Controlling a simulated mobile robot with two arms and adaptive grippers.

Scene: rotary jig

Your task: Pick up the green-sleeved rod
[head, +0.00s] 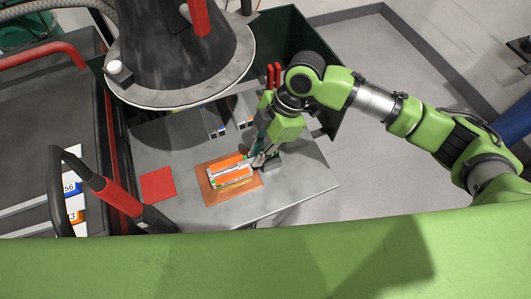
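A thin grey rod (229,174) lies slantwise on an orange and white holder on the table. Small green spots show near its ends; which of them is a sleeve is too small to tell. My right gripper (260,158) comes down from the upper right, with its fingers close to the right end of the holder. The fingers are small and partly hidden by the wrist, so I cannot tell whether they touch the rod or are open or shut. My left gripper is not in view.
The holder sits on a brown mat (250,187) on a grey table (305,180). A flat red square (158,185) lies left of it. A large dark cone with a pale rim (180,100) stands behind. A dark green bin (290,35) stands behind my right arm. Red-and-black rails are at left.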

